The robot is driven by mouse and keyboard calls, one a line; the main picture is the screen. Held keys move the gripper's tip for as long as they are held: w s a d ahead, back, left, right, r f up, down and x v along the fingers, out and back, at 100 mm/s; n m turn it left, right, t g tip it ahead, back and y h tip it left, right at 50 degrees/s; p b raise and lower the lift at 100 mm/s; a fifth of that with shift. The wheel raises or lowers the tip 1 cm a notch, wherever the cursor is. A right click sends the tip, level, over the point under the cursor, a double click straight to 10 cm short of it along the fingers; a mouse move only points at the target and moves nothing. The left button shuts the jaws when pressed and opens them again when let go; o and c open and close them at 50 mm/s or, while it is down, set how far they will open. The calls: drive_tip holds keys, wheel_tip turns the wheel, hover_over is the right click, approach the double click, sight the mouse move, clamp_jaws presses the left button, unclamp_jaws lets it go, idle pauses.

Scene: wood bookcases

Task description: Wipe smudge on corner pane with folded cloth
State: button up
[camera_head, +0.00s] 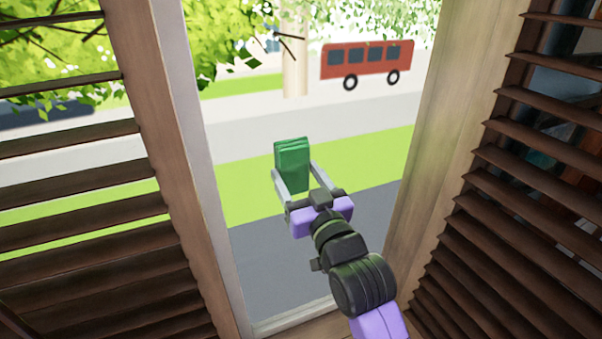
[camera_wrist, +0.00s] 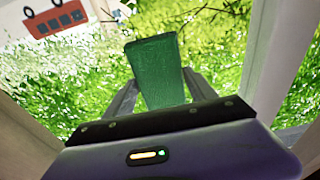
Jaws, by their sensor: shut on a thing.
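A green folded cloth (camera_head: 292,164) is held upright in my gripper (camera_head: 293,184), which is shut on it with a finger on each side. The cloth also shows in the wrist view (camera_wrist: 157,72), between the fingers of my gripper (camera_wrist: 157,95). The window pane (camera_head: 250,130) stands behind the cloth, with a street scene seen through it. I cannot tell whether the cloth touches the glass. I cannot make out a smudge in either view; the cloth and gripper cover part of the pane.
A wooden frame post (camera_head: 165,110) borders the pane on the left and another (camera_head: 450,130) on the right. Slatted shutters stand at the left (camera_head: 80,200) and right (camera_head: 530,200). A red bus (camera_head: 367,62) shows outside. The pane area around the cloth is clear.

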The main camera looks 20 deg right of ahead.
drive_tip(key=s+p, duration=0.1)
drive_tip(key=s, duration=0.5)
idle(0.5)
drive_tip(key=s, duration=0.3)
idle(0.4)
idle(0.4)
drive_tip(key=shift+w+r+p, duration=0.2)
drive_tip(key=shift+w+r, duration=0.05)
drive_tip(key=shift+w, duration=0.9)
drive_tip(key=shift+w+r+p, duration=0.2)
drive_tip(key=shift+w+r, duration=0.1)
drive_tip(key=shift+w, duration=0.8)
drive_tip(key=shift+w+r+p, duration=0.2)
drive_tip(key=shift+w+r, duration=0.05)
drive_tip(key=shift+w, duration=1.1)
drive_tip(key=shift+w, duration=1)
